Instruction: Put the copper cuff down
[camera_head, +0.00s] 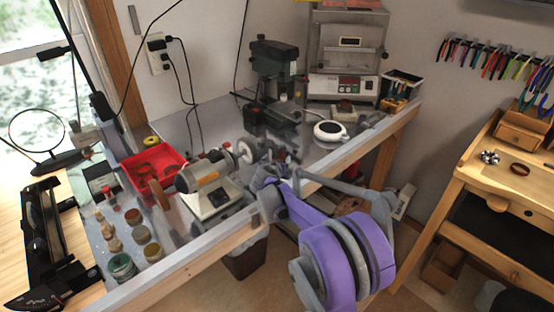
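My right arm comes in from the lower right. Its gripper (270,165) is over the metal-topped bench, just right of the polishing motor, small and partly hidden by my own arm links. I cannot make out whether its fingers are open or shut, or whether they hold anything. A small copper-brown ring (520,169), which may be the copper cuff, lies on the wooden jeweller's bench at the right, well apart from my gripper. My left gripper is not in view.
The metal-topped bench (180,255) carries a polishing motor (212,195), a red tray (140,178), several jars, a green drill press (275,75) and a white round device (329,131). The wooden bench (480,172) has clear top beside small silver pieces (489,157).

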